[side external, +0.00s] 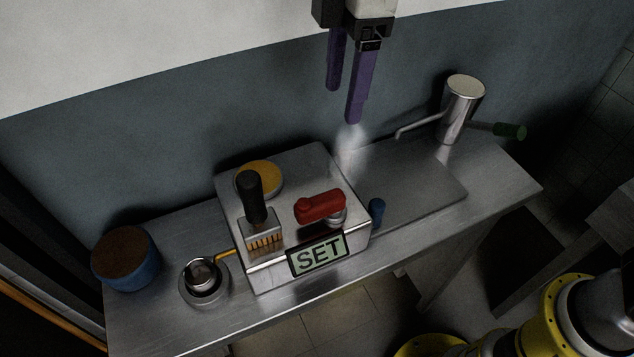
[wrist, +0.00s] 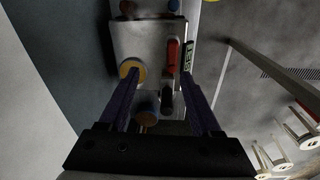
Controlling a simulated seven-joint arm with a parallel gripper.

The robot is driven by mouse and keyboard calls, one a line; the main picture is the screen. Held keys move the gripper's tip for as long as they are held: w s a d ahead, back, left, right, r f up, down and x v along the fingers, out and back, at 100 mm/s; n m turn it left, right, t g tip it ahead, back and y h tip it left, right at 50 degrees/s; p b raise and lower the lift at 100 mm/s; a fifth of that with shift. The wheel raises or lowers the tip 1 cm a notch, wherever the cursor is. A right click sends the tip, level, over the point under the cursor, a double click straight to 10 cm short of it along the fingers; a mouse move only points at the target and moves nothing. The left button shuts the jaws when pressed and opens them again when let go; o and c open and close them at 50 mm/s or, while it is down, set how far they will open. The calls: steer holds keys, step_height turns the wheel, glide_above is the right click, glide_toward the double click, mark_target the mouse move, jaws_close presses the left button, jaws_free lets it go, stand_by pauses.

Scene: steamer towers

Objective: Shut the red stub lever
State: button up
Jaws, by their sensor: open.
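The red stub lever (side external: 320,206) lies flat on the top of a steel box (side external: 290,180), at its front right, with its rounded end toward the left. In the wrist view the red lever (wrist: 172,54) shows ahead of the fingers, beside the sign. My gripper (side external: 344,106) has two purple fingers spread apart and empty. It hangs high above and behind the box, clear of the lever. In the wrist view the fingers of my gripper (wrist: 162,80) point toward the box, with nothing between them held.
A black-handled lever (side external: 252,194) stands upright left of the red one. A yellow disc (side external: 259,177) lies behind it, and a SET sign (side external: 318,255) is on the front. A steel cylinder (side external: 463,98) with a spout stands right. A blue pot (side external: 127,262) stands left. White steam rises behind the box.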

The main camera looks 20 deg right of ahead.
glide_above(316, 201)
step_height(316, 201, down, 4)
steer(key=shift+n+g+h, duration=0.3)
steer(key=shift+n, duration=0.2)
step_height(316, 201, down, 14)
steer(key=shift+r, duration=0.15)
jaws_close()
